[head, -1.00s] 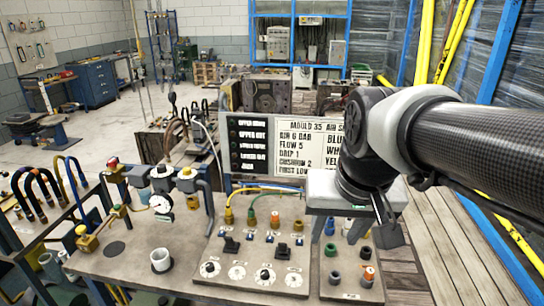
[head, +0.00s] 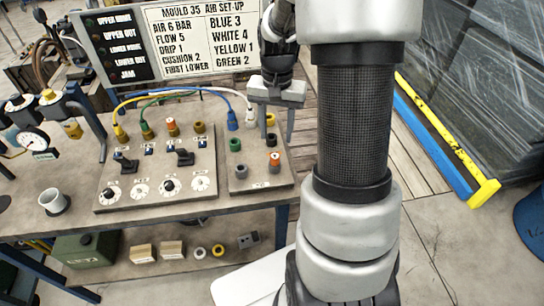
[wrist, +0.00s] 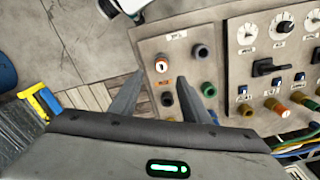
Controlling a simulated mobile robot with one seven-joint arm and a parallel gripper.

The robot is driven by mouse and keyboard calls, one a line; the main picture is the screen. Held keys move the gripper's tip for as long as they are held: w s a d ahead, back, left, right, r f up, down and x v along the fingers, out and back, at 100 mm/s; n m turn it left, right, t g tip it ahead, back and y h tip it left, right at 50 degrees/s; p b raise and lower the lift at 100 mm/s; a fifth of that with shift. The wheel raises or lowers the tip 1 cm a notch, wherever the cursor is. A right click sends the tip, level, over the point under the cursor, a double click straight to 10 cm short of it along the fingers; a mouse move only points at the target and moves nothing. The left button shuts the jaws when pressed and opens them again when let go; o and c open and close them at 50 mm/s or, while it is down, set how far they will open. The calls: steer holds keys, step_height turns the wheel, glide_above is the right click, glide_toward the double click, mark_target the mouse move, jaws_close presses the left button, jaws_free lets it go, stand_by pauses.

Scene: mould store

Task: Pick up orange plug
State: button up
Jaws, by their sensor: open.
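An orange-collared plug (head: 274,157) stands upright at the front right of the small right-hand panel (head: 247,184). In the wrist view this plug (wrist: 162,65) shows a pale top, just beyond the fingertips and roughly between them. Another orange plug (head: 172,126) stands on the larger left panel, and it shows at the right of the wrist view (wrist: 276,106). My gripper (head: 271,128) is open and empty, pointing down over the back of the small panel. Its two fingers (wrist: 160,73) are spread, with a dark socket (wrist: 167,99) visible between them.
Dark (head: 236,172) and green (head: 234,144) sockets stand beside the plug. Hoses (head: 180,92) arch behind the larger panel. A white cup (head: 54,201) stands on the bench at left. The sign board (head: 170,42) rises behind. Open floor lies right of the bench.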

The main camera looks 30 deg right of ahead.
glide_above(275, 154)
steer(key=f, duration=0.2)
steer(key=s+f, duration=0.1)
steer(key=f, duration=0.1)
steer(key=shift+f, duration=0.1)
steer(key=f, duration=0.5)
steer(key=shift+w, duration=0.4)
jaws_close()
